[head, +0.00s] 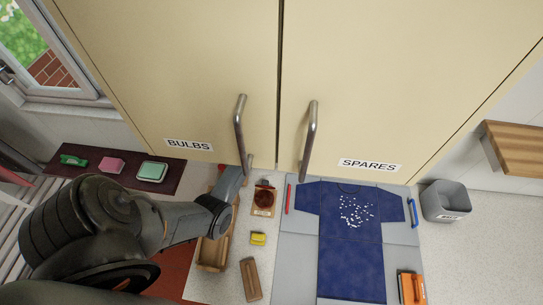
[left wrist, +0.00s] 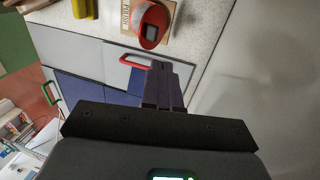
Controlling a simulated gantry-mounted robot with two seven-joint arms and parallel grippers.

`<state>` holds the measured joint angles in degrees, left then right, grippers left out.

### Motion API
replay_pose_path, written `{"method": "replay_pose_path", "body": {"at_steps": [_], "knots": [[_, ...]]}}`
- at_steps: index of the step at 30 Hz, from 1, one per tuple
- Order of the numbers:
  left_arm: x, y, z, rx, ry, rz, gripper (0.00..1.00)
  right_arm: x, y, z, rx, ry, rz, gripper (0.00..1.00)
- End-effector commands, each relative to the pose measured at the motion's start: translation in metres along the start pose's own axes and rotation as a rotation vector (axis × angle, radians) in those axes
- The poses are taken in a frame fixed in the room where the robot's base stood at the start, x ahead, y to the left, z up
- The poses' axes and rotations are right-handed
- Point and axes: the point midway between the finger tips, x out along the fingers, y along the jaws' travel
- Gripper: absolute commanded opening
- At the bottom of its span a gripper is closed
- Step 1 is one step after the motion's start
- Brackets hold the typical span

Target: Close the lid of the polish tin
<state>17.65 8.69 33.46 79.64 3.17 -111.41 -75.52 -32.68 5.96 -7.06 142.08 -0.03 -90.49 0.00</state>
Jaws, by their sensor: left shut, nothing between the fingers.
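The polish tin (head: 264,199) is a small round reddish-brown thing on a tan labelled board on the counter, just right of my left gripper. In the left wrist view it is a red round tin (left wrist: 151,40) at the top, with a dark patch inside its rim. A dark piece shows at its far side in the head view; I cannot tell clearly how far the lid stands open. My left gripper (head: 248,162) is shut and empty, close to the lower end of the left cupboard handle. Its dark fingers (left wrist: 163,68) point toward the tin, apart from it. My right gripper is not in view.
Cupboard doors labelled BULBS and SPARES, with metal handles (head: 240,125) (head: 309,140), hang close over the counter. A wooden tray (head: 212,255), yellow block (head: 258,239), wooden brush (head: 250,279) and blue shirt (head: 350,255) lie around the tin. A grey bin (head: 445,201) stands right.

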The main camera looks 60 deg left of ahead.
Motion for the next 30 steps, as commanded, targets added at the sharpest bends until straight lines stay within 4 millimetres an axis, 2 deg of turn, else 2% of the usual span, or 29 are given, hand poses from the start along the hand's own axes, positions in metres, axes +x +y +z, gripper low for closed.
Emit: {"method": "replay_pose_path", "body": {"at_steps": [8, 21, 30], "knots": [[0.013, 0.001, 0.0, 0.002, -0.001, 0.004, 0.0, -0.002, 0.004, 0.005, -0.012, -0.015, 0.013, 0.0], [0.078, 0.002, 0.0, 0.0, -0.002, 0.003, 0.0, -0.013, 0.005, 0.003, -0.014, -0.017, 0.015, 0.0], [0.099, 0.001, 0.0, 0.0, 0.0, 0.0, 0.0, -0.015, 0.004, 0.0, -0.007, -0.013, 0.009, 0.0]]}}
